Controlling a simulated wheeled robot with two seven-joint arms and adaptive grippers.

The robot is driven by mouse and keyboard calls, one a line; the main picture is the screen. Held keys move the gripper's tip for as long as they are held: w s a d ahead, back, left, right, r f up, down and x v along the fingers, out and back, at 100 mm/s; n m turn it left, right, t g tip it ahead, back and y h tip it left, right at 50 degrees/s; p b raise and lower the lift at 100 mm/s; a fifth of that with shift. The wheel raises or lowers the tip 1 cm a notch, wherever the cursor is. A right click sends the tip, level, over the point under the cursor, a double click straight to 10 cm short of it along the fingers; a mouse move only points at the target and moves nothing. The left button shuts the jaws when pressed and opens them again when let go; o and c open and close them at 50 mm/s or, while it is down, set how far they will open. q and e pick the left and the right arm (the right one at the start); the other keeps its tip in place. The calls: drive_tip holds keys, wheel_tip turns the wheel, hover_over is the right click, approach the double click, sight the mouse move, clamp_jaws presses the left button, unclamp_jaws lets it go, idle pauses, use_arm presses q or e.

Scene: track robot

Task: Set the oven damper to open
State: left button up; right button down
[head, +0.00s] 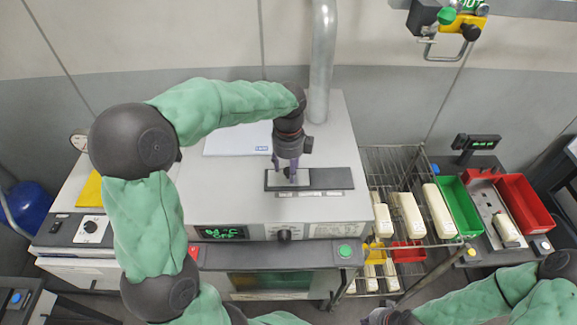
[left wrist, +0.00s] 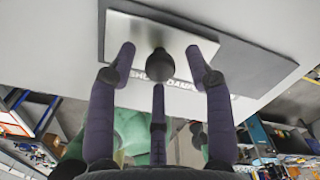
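A dark round knob (left wrist: 158,65) stands on the plate. My left gripper (head: 289,172) reaches down over the plate. In the left wrist view its purple fingers (left wrist: 158,70) are spread, with the knob between their tips and visible gaps on both sides. Lettering on the oven below the plate is partly hidden by the fingers.
A metal flue pipe (head: 322,60) rises behind the oven. A wire rack (head: 395,165) with pale loaf-like blocks stands to the right, beside green (head: 458,205) and red (head: 525,205) bins. The oven top right of the plate is clear along the track.

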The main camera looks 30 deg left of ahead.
use_arm(q)
clamp_jaws()
drive_tip(key=w+d, duration=0.1)
drive_tip(key=d, duration=0.2)
drive_tip(key=w+d+p, duration=0.1)
drive_tip(key=w+d, duration=0.1)
drive_tip(key=d, duration=0.1)
drive_tip(key=w+d+p, duration=0.1)
drive_tip(key=w+d, duration=0.1)
drive_tip(key=shift+w+d, duration=0.2)
drive_tip(key=shift+d, duration=0.2)
drive_tip(key=shift+a, duration=0.1)
drive_tip(key=shift+c, duration=1.3)
unclamp_jaws()
drive_tip(key=o, duration=0.4)
drive_tip(key=shift+c, duration=0.2)
drive_tip(key=shift+w+d, duration=0.1)
drive_tip(key=shift+d, duration=0.15)
drive_tip(key=shift+a, duration=0.1)
